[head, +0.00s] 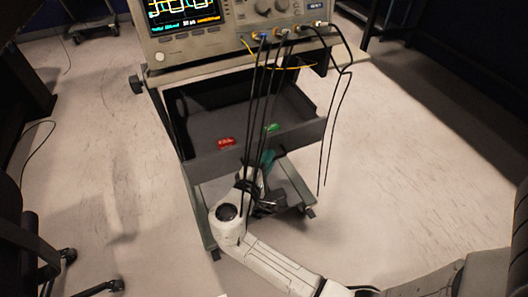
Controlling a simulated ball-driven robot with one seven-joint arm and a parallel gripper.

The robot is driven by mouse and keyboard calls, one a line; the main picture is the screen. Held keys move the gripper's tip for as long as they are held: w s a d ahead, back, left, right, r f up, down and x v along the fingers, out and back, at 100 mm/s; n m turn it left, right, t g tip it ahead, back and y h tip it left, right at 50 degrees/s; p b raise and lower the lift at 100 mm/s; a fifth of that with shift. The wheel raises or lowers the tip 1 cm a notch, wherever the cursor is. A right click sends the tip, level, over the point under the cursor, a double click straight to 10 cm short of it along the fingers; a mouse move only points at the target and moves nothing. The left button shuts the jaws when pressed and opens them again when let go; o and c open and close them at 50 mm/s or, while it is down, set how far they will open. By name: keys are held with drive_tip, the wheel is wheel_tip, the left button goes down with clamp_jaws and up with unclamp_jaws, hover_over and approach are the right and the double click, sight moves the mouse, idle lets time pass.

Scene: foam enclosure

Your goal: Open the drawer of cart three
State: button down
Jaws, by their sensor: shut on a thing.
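The cart (199,195) stands in the middle of the head view with a dark grey drawer (215,166) pulled out below its top shelf. The drawer's inside shows, with a red item (227,142) and a green item (272,128) at its front edge. My gripper (266,165) is at the drawer's front, partly hidden by my own wrist and hanging cables. It appears shut at the drawer front; the handle itself is hidden. No cart number is readable.
An oscilloscope (225,28) sits on the cart top, and several dark cables (262,95) hang from it in front of the drawer. A wheeled chair base (100,287) is at the lower left. Pale floor (400,170) is clear on the right.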

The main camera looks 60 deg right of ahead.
drive_tip(key=s+a+p, duration=0.2)
drive_tip(key=s+a, duration=0.2)
drive_tip(key=s, duration=0.3)
drive_tip(key=s+a+p, duration=0.3)
drive_tip(key=s+a, duration=0.1)
drive_tip(key=s, duration=0.3)
drive_tip(key=shift+s+a, duration=0.25)
drive_tip(key=shift+s, duration=0.15)
drive_tip(key=c, duration=1.5)
unclamp_jaws()
drive_tip(key=p+v, duration=0.1)
drive_tip(key=v, duration=0.9)
drive_tip(key=shift+a, duration=0.4)
